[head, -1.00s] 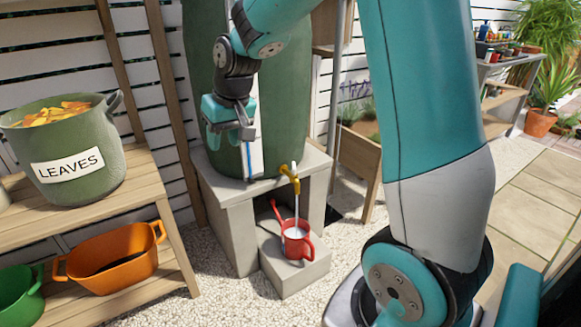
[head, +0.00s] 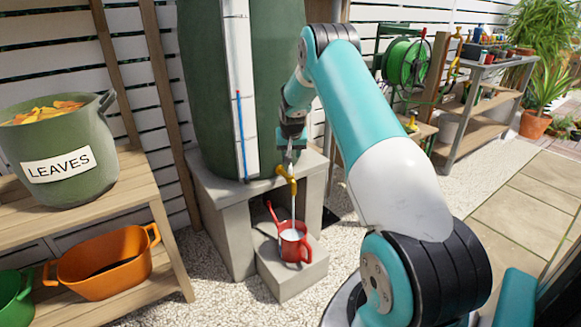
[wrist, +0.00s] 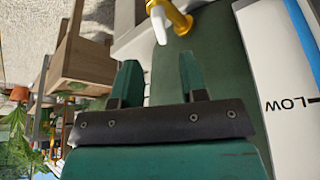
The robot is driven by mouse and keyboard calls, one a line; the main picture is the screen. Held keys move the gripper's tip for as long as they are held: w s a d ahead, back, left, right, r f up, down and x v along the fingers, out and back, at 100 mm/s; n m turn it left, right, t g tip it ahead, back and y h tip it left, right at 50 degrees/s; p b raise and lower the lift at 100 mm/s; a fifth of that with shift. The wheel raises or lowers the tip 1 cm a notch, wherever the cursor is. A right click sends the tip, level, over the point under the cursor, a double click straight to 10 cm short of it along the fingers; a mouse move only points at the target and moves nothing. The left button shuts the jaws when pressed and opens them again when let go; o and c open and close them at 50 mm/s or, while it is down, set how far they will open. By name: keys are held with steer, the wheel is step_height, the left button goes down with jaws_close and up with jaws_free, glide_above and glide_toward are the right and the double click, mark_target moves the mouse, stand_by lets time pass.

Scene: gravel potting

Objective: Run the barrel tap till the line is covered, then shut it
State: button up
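The yellow tap (head: 287,173) is on the front of the green barrel (head: 205,80). A thin white stream runs from it into the red can (head: 293,246) on the low block below. Pale water (head: 290,234) shows inside the can; I cannot make out a line there. My gripper (head: 291,155) is just above and behind the tap in the head view. In the wrist view its two green fingers (wrist: 158,70) are apart with nothing between them. The tap (wrist: 180,18) lies beyond the fingertips, with white beside its spout. Its handle position is unclear.
A white gauge board (head: 237,50) with a blue tube runs up the barrel; the wrist view shows its "LOW" mark (wrist: 290,103). A wooden shelf (head: 150,190) with the leaves pot (head: 75,165) and orange tub (head: 105,262) stands left. Gravel lies right of the block.

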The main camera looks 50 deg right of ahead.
mark_target(290, 170)
steer(key=b+x, duration=0.1)
steer(key=x, duration=0.6)
jaws_close()
